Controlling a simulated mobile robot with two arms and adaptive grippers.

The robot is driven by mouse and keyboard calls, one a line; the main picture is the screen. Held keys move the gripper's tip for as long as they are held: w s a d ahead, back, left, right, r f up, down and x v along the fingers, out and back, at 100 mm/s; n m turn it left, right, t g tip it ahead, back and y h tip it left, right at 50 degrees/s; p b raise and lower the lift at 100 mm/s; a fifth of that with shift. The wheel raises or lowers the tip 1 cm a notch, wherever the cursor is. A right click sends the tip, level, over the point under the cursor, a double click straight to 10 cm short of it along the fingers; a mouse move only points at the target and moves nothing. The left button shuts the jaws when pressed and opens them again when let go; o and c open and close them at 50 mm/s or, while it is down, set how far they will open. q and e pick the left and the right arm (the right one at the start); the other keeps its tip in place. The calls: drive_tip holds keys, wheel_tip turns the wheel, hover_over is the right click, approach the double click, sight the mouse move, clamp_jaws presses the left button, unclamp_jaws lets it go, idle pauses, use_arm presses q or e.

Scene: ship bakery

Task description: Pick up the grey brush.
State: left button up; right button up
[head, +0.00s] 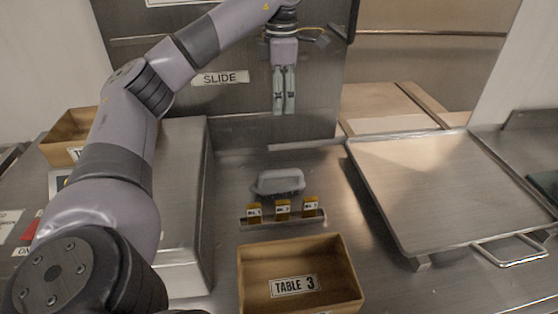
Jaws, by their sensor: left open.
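The grey brush (279,182) lies on the steel counter, behind a small rack of yellow tags. Its handle is on top and its bristles face down. My left gripper (284,112) hangs with its fingers pointing down, above and behind the brush in the picture. It is open and empty, apart from the brush, though its fingers appear close together from this angle. My right gripper is not in view.
A small rack (283,219) with yellow tags stands just in front of the brush. A wooden box labelled TABLE 3 (347,277) is nearer. A steel tray (440,185) lies right, a steel box (184,220) left. A panel marked SLIDE (165,52) stands behind.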

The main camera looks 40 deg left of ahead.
use_arm(q)
drive_tip(key=b, duration=0.4)
hover_over(281, 171)
wheel_tip(281, 171, down, 7)
wheel_tip(281, 171, down, 11)
drive_tip(key=b, duration=0.2)
drive_tip(key=shift+r+b, duration=0.1)
drive_tip(key=shift+b, duration=0.3)
drive_tip(key=shift+f+p, duration=0.6)
drive_tip(key=shift+f, duration=2.65)
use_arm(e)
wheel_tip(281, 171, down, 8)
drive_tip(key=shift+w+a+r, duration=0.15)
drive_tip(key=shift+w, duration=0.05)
use_arm(q)
drive_tip(key=shift+c, duration=0.5)
clamp_jaws()
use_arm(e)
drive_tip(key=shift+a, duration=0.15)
